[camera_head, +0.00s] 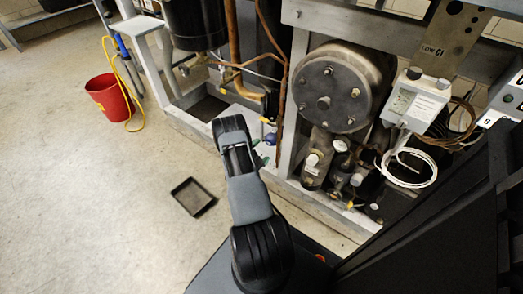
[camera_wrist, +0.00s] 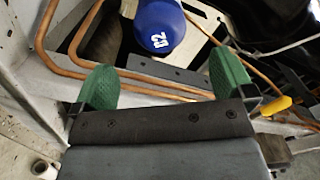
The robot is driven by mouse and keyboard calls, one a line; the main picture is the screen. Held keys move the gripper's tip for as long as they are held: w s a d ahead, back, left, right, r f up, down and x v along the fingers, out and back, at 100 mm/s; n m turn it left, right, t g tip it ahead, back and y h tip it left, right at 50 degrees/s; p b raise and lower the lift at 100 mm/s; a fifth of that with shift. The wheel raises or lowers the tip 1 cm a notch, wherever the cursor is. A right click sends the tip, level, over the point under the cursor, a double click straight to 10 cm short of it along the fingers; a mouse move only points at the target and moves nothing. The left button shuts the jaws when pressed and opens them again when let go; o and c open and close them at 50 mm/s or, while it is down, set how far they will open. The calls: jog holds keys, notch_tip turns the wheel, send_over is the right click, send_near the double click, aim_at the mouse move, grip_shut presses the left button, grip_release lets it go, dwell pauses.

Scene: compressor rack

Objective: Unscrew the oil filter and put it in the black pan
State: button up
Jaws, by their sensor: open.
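A blue cylinder (camera_wrist: 160,24) with white markings, which looks like the oil filter, shows at the top of the wrist view. It lies ahead of my gripper (camera_wrist: 163,84), beyond the fingertips and apart from them. My gripper has two green fingers spread wide with nothing between them. In the head view a small part of the blue filter (camera_head: 271,138) shows by the rack frame, right of my arm; most of it is hidden. The black pan (camera_head: 193,196) lies on the floor left of my arm and looks empty.
Copper pipes (camera_wrist: 70,72) run close around the fingers in the wrist view. A yellow-handled part (camera_wrist: 274,107) is right of the right finger. A red bucket (camera_head: 108,97) with a yellow hose stands at the left. The floor around the pan is clear.

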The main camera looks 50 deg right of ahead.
aim_at(268, 143)
jog(key=d+b, duration=0.3)
jog(key=d, duration=0.6)
jog(key=shift+d+f, duration=0.1)
jog(key=m, duration=0.1)
jog(key=m+p, duration=0.1)
jog(key=m, duration=0.1)
jog(key=shift+r+m, duration=0.2)
jog(key=shift+m, duration=0.1)
jog(key=shift+f+m+b, duration=0.25)
jog(key=shift+m+b, duration=0.15)
jog(key=shift+m, duration=0.4)
jog(key=m+b, duration=0.1)
jog(key=m, duration=0.4)
jog(key=m+b, duration=0.1)
jog(key=m, duration=0.1)
jog(key=shift+a+r, duration=0.15)
jog(key=shift+a, duration=0.05)
jog(key=shift+c, duration=0.2)
